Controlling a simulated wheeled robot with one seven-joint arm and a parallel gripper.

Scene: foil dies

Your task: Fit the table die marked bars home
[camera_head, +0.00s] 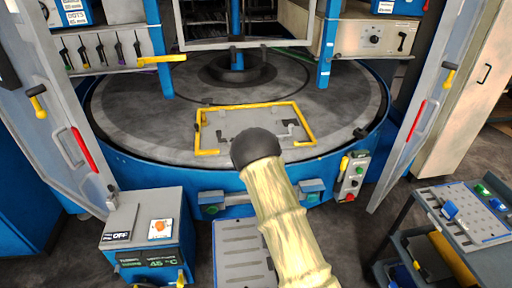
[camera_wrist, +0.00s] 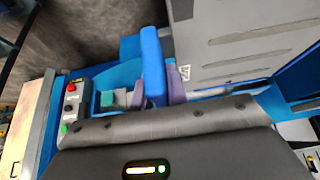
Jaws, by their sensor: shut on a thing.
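My gripper (camera_wrist: 160,85) shows in the wrist view with an upright blue piece (camera_wrist: 152,60) and purple-grey parts (camera_wrist: 177,85) beside it. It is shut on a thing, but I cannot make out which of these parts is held. I see no bars mark on it. In the head view my sleeved arm reaches towards the front of the round table (camera_head: 150,110) and hides the gripper. On the table, a yellow frame (camera_head: 207,152) borders a grey plate (camera_head: 225,122) with small clamps. The arm's dark end covers the front of this plate.
A control box with buttons (camera_head: 352,178) stands at the table's front right. A blue box (camera_head: 150,255) is at front left, beside a grey slotted panel (camera_head: 240,240). A cart (camera_head: 465,215) carries parts at right. Open grey doors flank the table. Blue posts rise behind it.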

